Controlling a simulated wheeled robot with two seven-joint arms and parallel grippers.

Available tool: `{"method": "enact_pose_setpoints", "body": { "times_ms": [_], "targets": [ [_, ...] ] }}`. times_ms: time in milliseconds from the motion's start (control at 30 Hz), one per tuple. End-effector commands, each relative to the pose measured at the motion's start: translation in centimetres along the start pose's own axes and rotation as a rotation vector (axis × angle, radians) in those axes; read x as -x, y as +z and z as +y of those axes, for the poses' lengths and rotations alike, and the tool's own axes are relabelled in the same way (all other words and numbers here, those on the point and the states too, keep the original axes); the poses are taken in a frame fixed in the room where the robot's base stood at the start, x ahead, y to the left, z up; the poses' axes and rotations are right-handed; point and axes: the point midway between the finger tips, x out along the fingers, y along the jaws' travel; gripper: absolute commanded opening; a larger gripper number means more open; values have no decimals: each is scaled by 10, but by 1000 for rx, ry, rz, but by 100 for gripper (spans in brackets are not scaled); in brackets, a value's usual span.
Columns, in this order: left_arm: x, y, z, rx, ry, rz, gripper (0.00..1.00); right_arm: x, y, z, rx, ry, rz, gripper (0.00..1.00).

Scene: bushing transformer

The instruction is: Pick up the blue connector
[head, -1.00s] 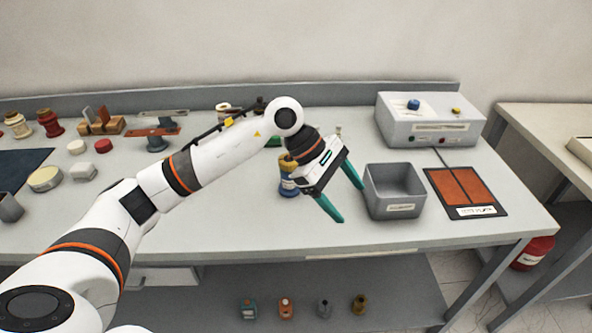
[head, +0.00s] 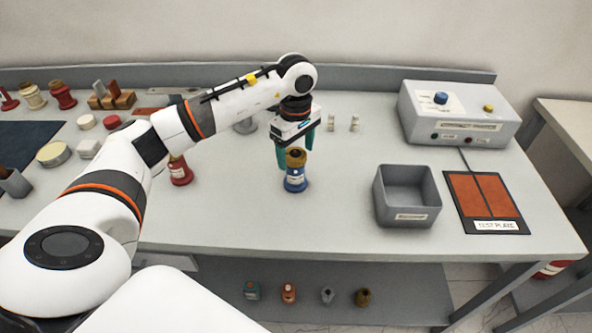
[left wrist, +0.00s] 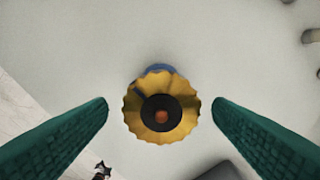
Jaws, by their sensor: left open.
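The blue connector (head: 296,178) has a brass-coloured top and stands upright on the grey table in the head view. In the left wrist view its scalloped yellow top (left wrist: 160,107) with a dark centre is seen from above, and a little blue shows behind it. My left gripper (head: 296,160) is open and pointed down at the connector, with teal fingers. In the left wrist view the fingers lie on either side of the yellow top, with gaps on both sides. The lower part of the connector is hidden there. My right gripper is not in view.
A grey open bin (head: 405,197) and a test plate with orange pads (head: 482,196) are to the right. A grey control box (head: 458,115) stands behind them. A red connector (head: 180,172) stands left, partly behind my arm. The table between connector and bin is clear.

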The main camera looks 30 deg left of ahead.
Motion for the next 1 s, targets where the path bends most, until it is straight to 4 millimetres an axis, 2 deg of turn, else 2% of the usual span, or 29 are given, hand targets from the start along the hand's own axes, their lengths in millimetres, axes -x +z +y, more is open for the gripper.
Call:
{"method": "enact_pose_setpoints", "body": {
  "times_ms": [100,167,333,600,933,1000],
  "targets": [
    [-15,1,-1,1,7,3,75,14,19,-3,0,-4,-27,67],
    [-24,2,-1,0,7,2,75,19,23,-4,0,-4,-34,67],
    [-44,2,-2,1,2,1,75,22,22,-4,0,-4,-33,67],
    [-48,2,-2,0,0,1,73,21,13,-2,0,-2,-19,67],
    [-47,3,-2,0,0,1,19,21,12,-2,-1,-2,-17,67],
    [-46,3,-2,1,-1,1,17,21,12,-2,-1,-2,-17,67]
  ]
}}
